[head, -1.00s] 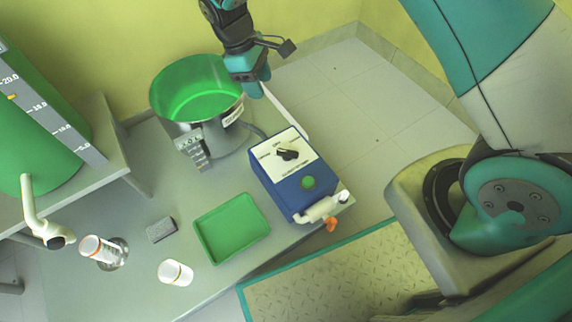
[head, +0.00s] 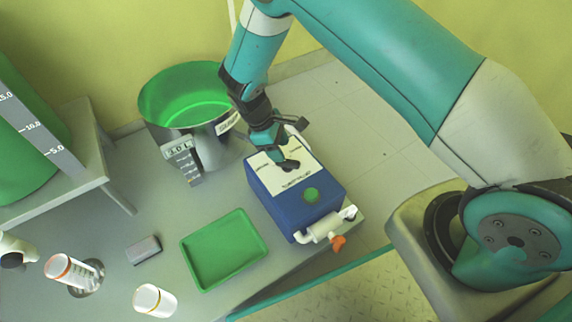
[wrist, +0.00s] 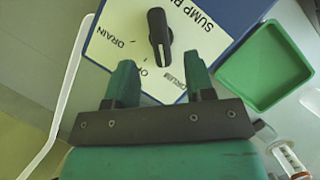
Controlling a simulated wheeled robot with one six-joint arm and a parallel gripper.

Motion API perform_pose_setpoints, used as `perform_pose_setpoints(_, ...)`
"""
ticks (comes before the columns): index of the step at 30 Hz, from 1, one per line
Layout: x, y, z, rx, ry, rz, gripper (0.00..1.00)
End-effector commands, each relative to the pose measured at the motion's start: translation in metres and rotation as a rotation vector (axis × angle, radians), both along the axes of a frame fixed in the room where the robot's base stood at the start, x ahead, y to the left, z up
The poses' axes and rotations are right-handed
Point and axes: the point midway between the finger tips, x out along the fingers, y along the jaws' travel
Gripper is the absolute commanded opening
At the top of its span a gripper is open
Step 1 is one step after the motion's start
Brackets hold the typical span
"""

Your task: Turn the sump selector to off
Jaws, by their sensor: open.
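The blue pump box (head: 290,212) stands near the bench's right edge, with a white label plate (head: 308,172) on top. Its black sump selector knob (head: 289,164) is partly behind my gripper (head: 280,154) in the head view. In the wrist view the selector (wrist: 158,36) is an elongated knob. "DRAIN" is readable to its left; "OFF" and "DRUM", by the fingers, are partly covered. The knob's lower end lies between those two words. My gripper (wrist: 160,80) is open, its fingertips just short of the knob, either side of its lower end. Contact is not visible.
A steel pot with green inside (head: 165,120) stands behind left of the box. A green tray (head: 224,250) lies in front left; it also shows in the wrist view (wrist: 264,68). A white outlet with an orange tap (head: 338,242) sticks out at the box's front.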

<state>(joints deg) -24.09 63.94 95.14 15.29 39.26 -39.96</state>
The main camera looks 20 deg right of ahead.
Motion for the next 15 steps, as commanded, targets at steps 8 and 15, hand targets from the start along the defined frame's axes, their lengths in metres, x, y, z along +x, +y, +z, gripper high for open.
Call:
perform_pose_setpoints(8, -0.009, -0.015, -0.044, 0.000, 0.000, -0.001, 0.49)
perform_pose_setpoints(15, -0.012, -0.017, -0.051, 0.001, -0.001, 0.000, 0.49)
